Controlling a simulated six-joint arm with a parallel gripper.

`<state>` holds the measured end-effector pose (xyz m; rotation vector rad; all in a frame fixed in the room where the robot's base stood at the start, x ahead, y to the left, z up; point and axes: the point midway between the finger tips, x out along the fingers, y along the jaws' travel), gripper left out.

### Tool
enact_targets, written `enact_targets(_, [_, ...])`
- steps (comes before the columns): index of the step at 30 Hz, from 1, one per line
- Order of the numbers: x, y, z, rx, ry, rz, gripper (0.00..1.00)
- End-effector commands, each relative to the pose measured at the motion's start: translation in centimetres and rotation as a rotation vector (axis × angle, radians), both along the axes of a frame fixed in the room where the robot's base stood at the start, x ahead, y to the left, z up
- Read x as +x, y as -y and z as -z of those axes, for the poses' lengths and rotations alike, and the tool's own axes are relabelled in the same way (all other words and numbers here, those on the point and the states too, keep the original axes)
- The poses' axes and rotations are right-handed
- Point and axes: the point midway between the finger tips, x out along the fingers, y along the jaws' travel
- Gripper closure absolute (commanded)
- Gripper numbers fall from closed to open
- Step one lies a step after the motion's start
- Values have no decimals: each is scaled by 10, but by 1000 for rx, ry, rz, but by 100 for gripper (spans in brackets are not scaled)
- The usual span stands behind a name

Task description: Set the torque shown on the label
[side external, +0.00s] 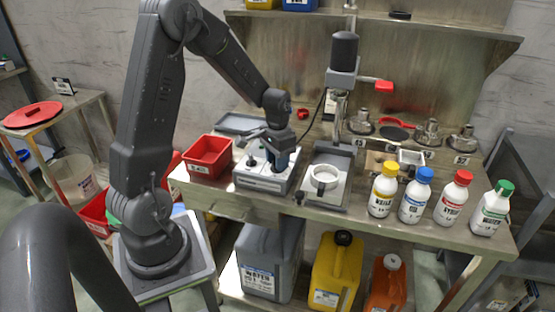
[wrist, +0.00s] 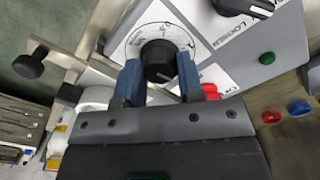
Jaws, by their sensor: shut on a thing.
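In the wrist view a round black knob (wrist: 158,58) sits at the centre of a white dial with printed marks around it. My gripper (wrist: 158,78) has its two blue fingers on either side of the knob and is shut on it. In the side external view my gripper (side external: 282,157) points down at the top of a grey-white control box (side external: 262,184) on the bench, and hides the knob there. A second black knob (wrist: 238,5) with lettering, seemingly "LOCK", is partly in the wrist view. I cannot read a torque value on any label.
A red bin (side external: 207,156) stands left of the control box, and a white ring-shaped cup (side external: 324,178) right of it. Several capped bottles, including a yellow-capped one (side external: 383,190), line the front right. A black-topped press (side external: 343,65) stands behind.

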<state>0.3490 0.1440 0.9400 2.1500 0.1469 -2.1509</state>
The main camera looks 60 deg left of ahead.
Motion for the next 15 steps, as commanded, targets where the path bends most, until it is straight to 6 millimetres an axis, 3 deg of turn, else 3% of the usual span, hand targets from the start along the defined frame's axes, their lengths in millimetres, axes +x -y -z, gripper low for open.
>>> enact_targets(15, [1,0,-1,1,3,50,89])
